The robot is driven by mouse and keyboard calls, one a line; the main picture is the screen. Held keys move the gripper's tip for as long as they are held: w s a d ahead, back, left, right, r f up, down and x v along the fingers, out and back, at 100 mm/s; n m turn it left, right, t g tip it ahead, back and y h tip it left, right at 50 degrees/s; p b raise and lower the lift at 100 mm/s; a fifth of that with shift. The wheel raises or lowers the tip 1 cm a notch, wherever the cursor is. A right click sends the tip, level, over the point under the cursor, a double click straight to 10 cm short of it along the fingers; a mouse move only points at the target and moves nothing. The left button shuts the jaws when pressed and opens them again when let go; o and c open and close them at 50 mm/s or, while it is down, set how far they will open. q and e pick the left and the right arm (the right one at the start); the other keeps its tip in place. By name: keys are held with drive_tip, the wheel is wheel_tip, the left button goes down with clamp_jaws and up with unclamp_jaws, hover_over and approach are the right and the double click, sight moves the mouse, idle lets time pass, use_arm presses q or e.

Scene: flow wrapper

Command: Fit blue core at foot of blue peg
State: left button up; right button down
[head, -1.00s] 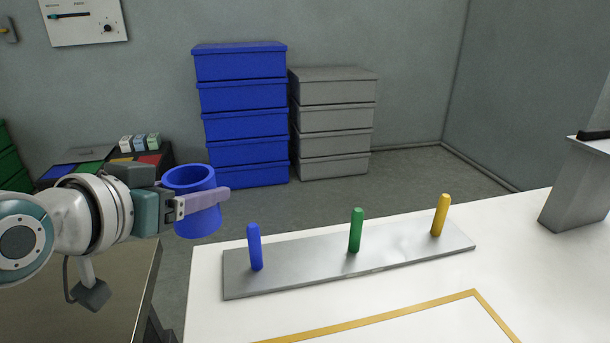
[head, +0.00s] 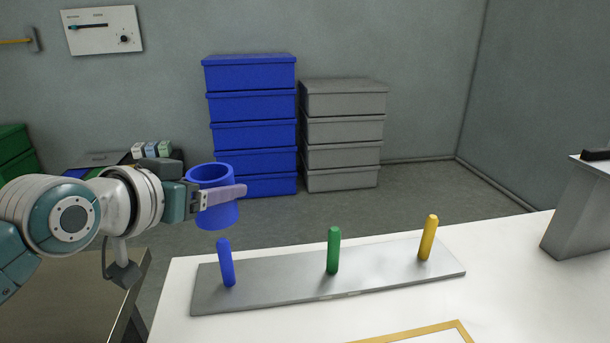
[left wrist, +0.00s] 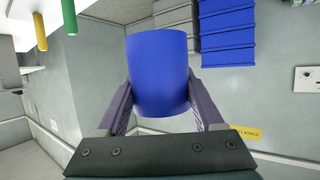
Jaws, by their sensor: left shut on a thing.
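The blue core (head: 217,214) is a hollow cylinder with a wider rim, held upright in the air. My left gripper (head: 222,195) is shut on the blue core; in the left wrist view the core (left wrist: 160,75) sits between both fingers. The blue peg (head: 226,263) stands at the left end of a grey metal plate (head: 280,285) on the white table. The core is above and slightly left of the peg's top in the head view, apart from it. The blue peg does not show clearly in the left wrist view. My right gripper is not in view.
A green peg (head: 333,250) and a yellow peg (head: 428,238) stand farther right on the plate. A yellow-framed area (head: 420,334) lies at the table's front. Blue bins (head: 250,130) and grey bins (head: 343,135) are stacked on the floor behind.

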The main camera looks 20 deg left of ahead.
sight(221, 241)
use_arm(q)
drive_tip(key=shift+f+b, duration=1.65)
drive_tip(key=shift+f, duration=0.1)
drive_tip(key=shift+f+b, duration=2.05)
drive_tip(key=shift+f, duration=1.05)
drive_tip(key=o, duration=1.4)
drive_tip(key=shift+c, duration=0.2)
drive_tip(key=shift+s+r, duration=0.2)
drive_tip(key=shift+s, duration=0.15)
drive_tip(key=p+v, duration=0.3)
drive_tip(key=v, duration=0.6)
